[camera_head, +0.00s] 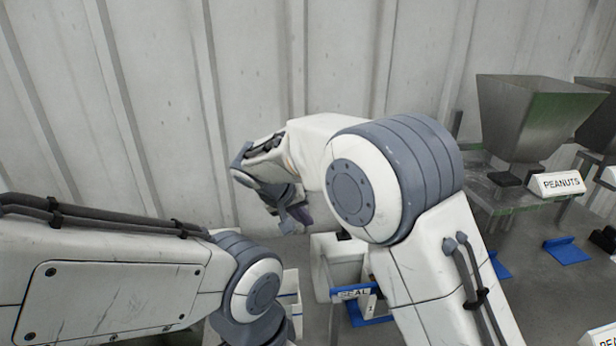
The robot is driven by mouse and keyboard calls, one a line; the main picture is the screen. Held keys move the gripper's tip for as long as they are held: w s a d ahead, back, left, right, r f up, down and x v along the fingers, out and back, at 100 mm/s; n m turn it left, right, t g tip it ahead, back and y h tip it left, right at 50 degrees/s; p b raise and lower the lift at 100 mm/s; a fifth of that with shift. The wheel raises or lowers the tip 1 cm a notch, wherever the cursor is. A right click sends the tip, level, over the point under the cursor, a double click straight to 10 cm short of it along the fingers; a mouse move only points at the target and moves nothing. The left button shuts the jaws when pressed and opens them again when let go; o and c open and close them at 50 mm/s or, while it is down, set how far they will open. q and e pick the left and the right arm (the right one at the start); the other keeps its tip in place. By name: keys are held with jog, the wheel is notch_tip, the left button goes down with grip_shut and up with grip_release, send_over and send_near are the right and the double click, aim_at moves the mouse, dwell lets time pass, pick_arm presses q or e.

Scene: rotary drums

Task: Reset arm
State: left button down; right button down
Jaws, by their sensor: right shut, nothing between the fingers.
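My right arm rises from the bottom right, bends at a large grey and white joint, and reaches left. My right gripper (296,219) hangs below its wrist near the middle of the view, small and partly shaded. It is shut and I see nothing held in it. My left arm comes in from the left edge and ends in view at a grey joint at the bottom. My left gripper is not in view.
A metal hopper (531,114) with a PEANUTS sign (557,184) stands at right. A blue bracket (567,251) lies below it. A panelled wall (160,110) closes the back.

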jog(key=s+d+n+g+y, duration=0.2)
jog(key=s+d+n, duration=0.1)
jog(key=s, duration=1.4)
jog(key=s+d+f+n+g+y, duration=0.1)
jog(key=s+d+n+g+y, duration=0.2)
jog(key=s, duration=1.4)
jog(key=shift+s+d+f, duration=0.2)
jog(key=shift+s+f, duration=0.05)
jog(key=shift+s, duration=0.1)
